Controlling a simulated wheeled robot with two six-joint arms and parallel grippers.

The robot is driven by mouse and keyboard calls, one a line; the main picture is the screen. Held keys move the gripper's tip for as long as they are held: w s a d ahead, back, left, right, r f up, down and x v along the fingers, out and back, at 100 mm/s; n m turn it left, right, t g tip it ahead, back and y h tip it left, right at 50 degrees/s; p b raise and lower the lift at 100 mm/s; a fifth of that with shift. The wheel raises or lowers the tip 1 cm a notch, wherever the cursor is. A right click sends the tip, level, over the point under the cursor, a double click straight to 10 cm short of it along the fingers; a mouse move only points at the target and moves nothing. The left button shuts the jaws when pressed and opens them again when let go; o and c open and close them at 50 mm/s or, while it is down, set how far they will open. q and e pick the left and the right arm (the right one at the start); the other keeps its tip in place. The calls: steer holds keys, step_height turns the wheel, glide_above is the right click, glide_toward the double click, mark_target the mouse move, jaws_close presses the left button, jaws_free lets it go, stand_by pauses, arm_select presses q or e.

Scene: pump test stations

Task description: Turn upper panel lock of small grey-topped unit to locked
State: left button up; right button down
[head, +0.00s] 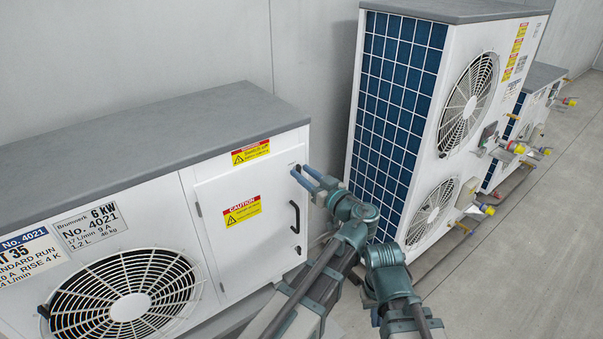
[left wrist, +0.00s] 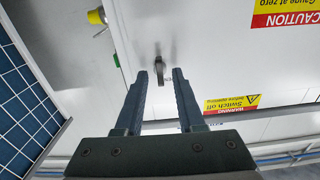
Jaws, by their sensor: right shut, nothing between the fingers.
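The small grey-topped unit (head: 155,130) stands at the left in the head view, with a white panel door (head: 225,262) at its right end. The upper panel lock (left wrist: 160,72) shows in the left wrist view as a small dark tab, upright in that picture. My left gripper (head: 301,173) is at the door's upper right corner and hides most of this lock in the head view. In the left wrist view its fingers (left wrist: 160,76) are open, one on each side of the tab, with visible gaps. My right gripper (head: 380,253) is low, right of the unit; its fingers are hard to make out.
A black door handle (head: 295,217) and a lower lock (head: 297,250) sit below the left gripper. A tall unit (head: 400,110) with blue fins and two fans stands behind at the right. Open floor (head: 535,240) lies at the right.

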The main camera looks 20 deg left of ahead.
arm_select(q)
jaws_close()
steer(key=shift+m, duration=0.3)
steer(key=shift+w+f+m, duration=0.1)
steer(key=shift+m, duration=4.15)
steer(key=shift+w+f+m, duration=0.1)
steer(key=shift+m, duration=4.15)
